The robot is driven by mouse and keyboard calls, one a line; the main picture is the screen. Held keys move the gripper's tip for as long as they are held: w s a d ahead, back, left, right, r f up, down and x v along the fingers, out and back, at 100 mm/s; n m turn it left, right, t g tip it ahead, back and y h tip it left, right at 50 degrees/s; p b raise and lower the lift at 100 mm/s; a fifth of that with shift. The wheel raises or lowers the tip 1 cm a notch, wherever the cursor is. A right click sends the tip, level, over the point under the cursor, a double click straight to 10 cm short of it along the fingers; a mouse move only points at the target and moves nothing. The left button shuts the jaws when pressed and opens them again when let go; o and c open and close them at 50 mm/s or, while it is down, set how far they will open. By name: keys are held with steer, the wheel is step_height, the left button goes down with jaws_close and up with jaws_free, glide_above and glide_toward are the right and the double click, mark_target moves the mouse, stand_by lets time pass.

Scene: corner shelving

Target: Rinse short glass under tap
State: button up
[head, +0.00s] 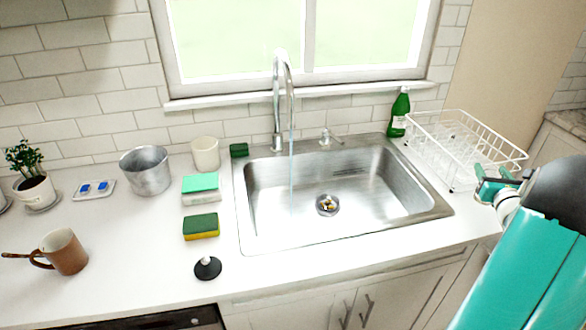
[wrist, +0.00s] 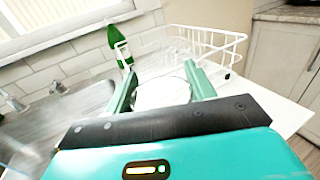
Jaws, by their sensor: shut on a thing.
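The tap (head: 277,100) stands behind the steel sink (head: 250,215), and a thin stream of water (head: 291,165) falls from it into the basin. My gripper (head: 497,185) is at the right, by the front corner of the dish rack, well away from the stream. In the wrist view, my gripper's teal fingers (wrist: 163,85) are on either side of a pale, see-through rounded thing (wrist: 162,94), which looks like the short glass. They are shut on it. In the head view the glass is hard to make out at the gripper.
The white wire dish rack (head: 490,145) holds clear glassware and stands right of the sink. A green bottle (head: 399,113) stands behind the sink's right corner. Sponges (head: 201,228), a black stopper (head: 208,268), a metal bucket (head: 146,172) and a brown mug (head: 65,252) are on the left counter.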

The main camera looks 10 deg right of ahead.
steer(key=shift+d, duration=0.15)
steer(key=shift+d, duration=0.4)
steer(key=shift+a, duration=0.6)
steer(key=shift+d, duration=0.1)
steer(key=shift+d, duration=0.5)
steer(key=shift+a, duration=0.1)
steer(key=shift+a, duration=0.5)
steer(key=shift+d, duration=0.1)
